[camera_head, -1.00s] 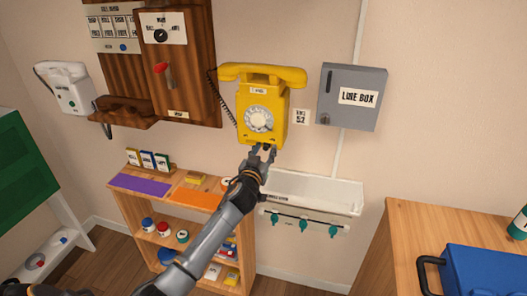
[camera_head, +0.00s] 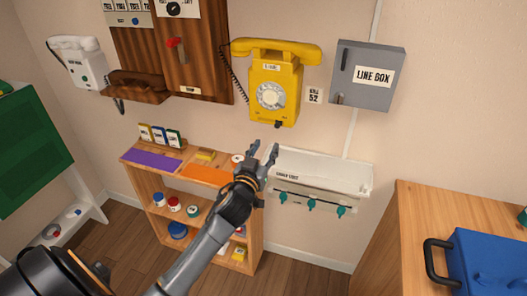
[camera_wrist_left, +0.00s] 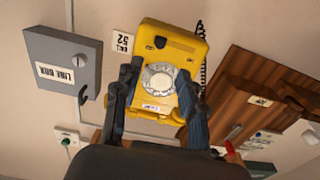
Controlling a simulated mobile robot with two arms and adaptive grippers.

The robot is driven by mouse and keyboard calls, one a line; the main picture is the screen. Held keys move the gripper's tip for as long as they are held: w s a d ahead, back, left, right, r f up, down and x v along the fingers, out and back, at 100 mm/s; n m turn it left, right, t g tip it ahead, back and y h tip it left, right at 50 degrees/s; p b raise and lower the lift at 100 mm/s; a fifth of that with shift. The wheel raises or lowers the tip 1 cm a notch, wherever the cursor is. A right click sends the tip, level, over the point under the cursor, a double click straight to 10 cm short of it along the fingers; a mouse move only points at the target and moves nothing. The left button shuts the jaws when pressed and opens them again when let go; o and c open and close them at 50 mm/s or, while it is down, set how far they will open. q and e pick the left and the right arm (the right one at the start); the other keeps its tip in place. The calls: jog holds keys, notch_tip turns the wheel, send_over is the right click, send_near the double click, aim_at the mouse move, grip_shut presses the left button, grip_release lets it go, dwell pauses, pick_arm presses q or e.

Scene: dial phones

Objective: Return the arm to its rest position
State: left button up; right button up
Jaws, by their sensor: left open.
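My left gripper (camera_head: 263,155) is open and empty in the head view, in front of and below the yellow dial phone (camera_head: 271,90) on the wall. The phone's handset (camera_head: 276,50) lies across its top. In the left wrist view the two fingers of my left gripper (camera_wrist_left: 160,98) frame the phone (camera_wrist_left: 163,72) and its white dial, with the picture upside down. My left arm (camera_head: 205,245) reaches up from the bottom of the head view. My right gripper does not show.
A grey line box (camera_head: 368,77) hangs right of the phone, and a white wall tray (camera_head: 330,170) with teal hooks is below. A wooden shelf unit (camera_head: 140,190) stands left of my arm. A counter (camera_head: 440,205) with a blue case (camera_head: 490,262) is at right.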

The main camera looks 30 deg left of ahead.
pick_arm(q)
jog(key=shift+s+d, duration=0.1)
jog(key=shift+s, duration=0.35)
jog(key=s+d+f+m+g+h, duration=0.1)
jog(key=s+d+f+g, duration=0.2)
jog(key=f, duration=1)
jog(key=s+f+m+g+h, duration=0.1)
jog(key=s+f+g, duration=0.35)
jog(key=f, duration=0.85)
jog(key=s+d+f+m+g+h, duration=0.15)
jog(key=s+f, duration=0.35)
jog(key=f, duration=0.8)
jog(key=s+d+f+g, duration=0.2)
jog(key=s+f, duration=0.5)
jog(key=s, duration=0.5)
jog(key=s+d+f+m+g, duration=0.1)
jog(key=s+d+f+g, duration=0.1)
jog(key=s+f, duration=0.5)
jog(key=s+d+f+g, duration=0.2)
jog(key=s+f, duration=0.4)
jog(key=s, duration=1.3)
jog(key=shift+f+g, duration=0.4)
jog(key=shift+g, duration=0.4)
jog(key=shift+s+m+h, duration=0.1)
jog(key=shift+m+h, duration=0.15)
